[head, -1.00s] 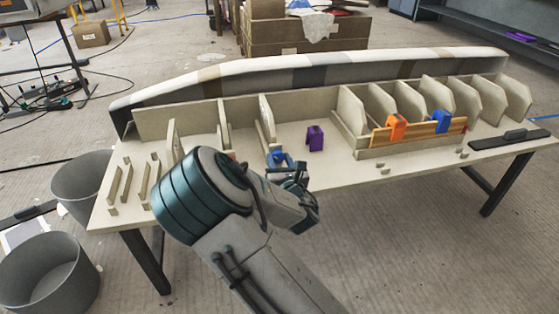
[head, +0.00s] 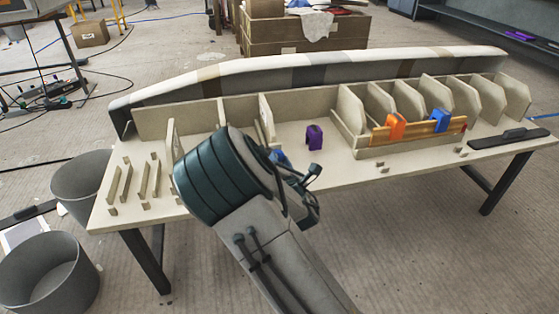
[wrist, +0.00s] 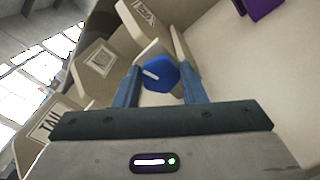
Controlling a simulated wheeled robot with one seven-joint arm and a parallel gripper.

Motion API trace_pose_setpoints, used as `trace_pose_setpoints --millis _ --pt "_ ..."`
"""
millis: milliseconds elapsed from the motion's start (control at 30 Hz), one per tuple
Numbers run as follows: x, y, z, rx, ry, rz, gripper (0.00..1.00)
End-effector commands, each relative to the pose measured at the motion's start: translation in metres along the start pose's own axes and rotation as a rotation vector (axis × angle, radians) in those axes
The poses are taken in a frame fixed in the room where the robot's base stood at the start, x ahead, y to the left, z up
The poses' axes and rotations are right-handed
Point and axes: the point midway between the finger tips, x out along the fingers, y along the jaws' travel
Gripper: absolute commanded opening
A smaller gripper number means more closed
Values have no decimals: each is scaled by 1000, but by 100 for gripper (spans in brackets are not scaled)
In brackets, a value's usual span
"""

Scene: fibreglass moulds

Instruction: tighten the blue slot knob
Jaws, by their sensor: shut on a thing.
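The blue slot knob (wrist: 160,75) shows in the wrist view as a faceted blue head with a pale slot line on its face, running at a slant. My gripper (wrist: 161,84) has one blue finger on each side of the knob and is shut on it. In the head view, a small patch of blue (head: 278,156) shows beside my wrist, over the bench near the upright ribs. My arm hides most of the fingers and the knob's surroundings there.
A purple clamp (head: 315,137) stands on the bench (head: 340,175) just right of my gripper. An orange clamp (head: 395,125) and a blue clamp (head: 440,121) sit on a wooden strip farther right. Pale upright ribs (head: 267,118) stand close by. A long mould (head: 330,67) lies behind.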

Motion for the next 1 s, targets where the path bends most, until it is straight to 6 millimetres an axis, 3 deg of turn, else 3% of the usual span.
trace_pose_setpoints --millis 333,367,433,767,1000 --pt "-1 0 -2 2 4 -1 14" --pt "-1 0 -2 2 4 -1 43" --pt "0 0 -2 1 4 -1 59" --pt "-2 0 0 1 2 -1 59" --pt "-35 1 1 1 4 -4 59"
